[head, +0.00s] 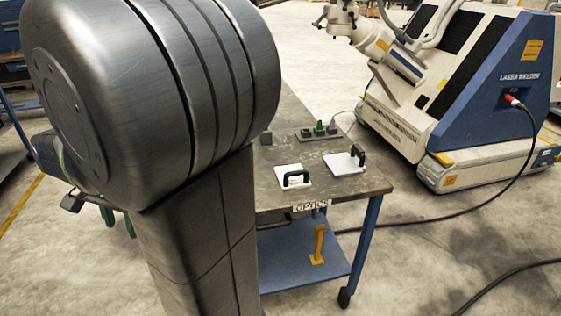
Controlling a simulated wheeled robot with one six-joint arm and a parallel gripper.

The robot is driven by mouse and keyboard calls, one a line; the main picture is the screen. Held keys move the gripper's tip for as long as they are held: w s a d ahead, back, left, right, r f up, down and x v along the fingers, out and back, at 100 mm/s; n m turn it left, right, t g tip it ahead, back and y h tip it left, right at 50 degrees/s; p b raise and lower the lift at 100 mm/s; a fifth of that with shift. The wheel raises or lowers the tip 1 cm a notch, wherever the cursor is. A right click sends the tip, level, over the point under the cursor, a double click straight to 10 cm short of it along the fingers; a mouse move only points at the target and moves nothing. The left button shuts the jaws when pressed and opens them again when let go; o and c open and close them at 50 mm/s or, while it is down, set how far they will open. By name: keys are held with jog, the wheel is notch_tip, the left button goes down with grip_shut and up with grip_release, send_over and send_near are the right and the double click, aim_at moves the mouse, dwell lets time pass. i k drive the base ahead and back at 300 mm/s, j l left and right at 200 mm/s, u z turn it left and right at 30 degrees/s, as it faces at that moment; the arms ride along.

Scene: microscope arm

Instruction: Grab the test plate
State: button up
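Two flat white plates lie on the dark top of the table marked OPTICS (345,197). I cannot read which one is the test plate. My gripper (118,218) is at the left, behind my large grey arm link, far from both plates. Its two green fingertips show apart with nothing seen between them. The arm hides part of it.
A blue lower shelf (300,258) is underneath. A large laser welder (480,95) stands behind right. Cables cross the floor at right.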

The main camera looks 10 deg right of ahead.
aim_at(292, 169)
jog(key=i+j+z, duration=0.1)
jog(key=i+z, duration=0.35)
jog(key=i+j+z, duration=0.2)
jog(key=i+z, duration=0.2)
jog(key=z, duration=1.4)
